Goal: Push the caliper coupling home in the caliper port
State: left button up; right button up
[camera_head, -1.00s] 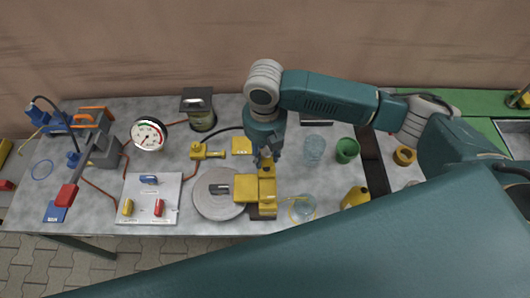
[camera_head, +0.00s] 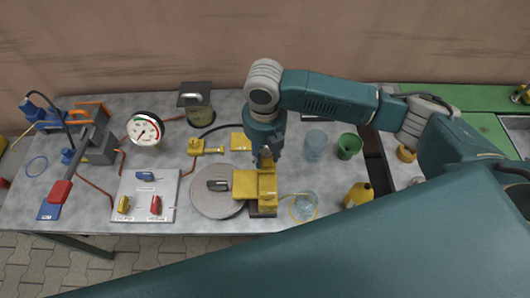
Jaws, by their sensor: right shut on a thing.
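The yellow caliper (camera_head: 246,184) stands at the front middle of the bench, beside a round grey disc (camera_head: 212,205). My right gripper (camera_head: 265,155) points down at the caliper's upper end and is shut on the caliper coupling, which the fingers mostly hide. A black hose (camera_head: 213,130) runs from the left towards this gripper. The caliper port lies under the fingers, so I cannot tell how deep the coupling sits. My left gripper is not in view.
A gauge (camera_head: 145,129), a lever pump (camera_head: 97,145) and a white valve panel (camera_head: 145,196) stand on the left. A lantern-like jar (camera_head: 197,103) is behind. A green cup (camera_head: 348,146), clear cup (camera_head: 315,145) and yellow bottle (camera_head: 358,195) stand on the right.

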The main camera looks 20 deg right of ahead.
jog(key=shift+p, duration=0.45)
dwell(0.7)
jog(key=shift+p, duration=0.4)
jog(key=shift+p, duration=0.4)
dwell(0.5)
jog(key=shift+f, duration=0.6)
dwell(0.4)
jog(key=o, duration=1.2)
jog(key=shift+c, duration=0.2)
jog(key=shift+r, duration=0.1)
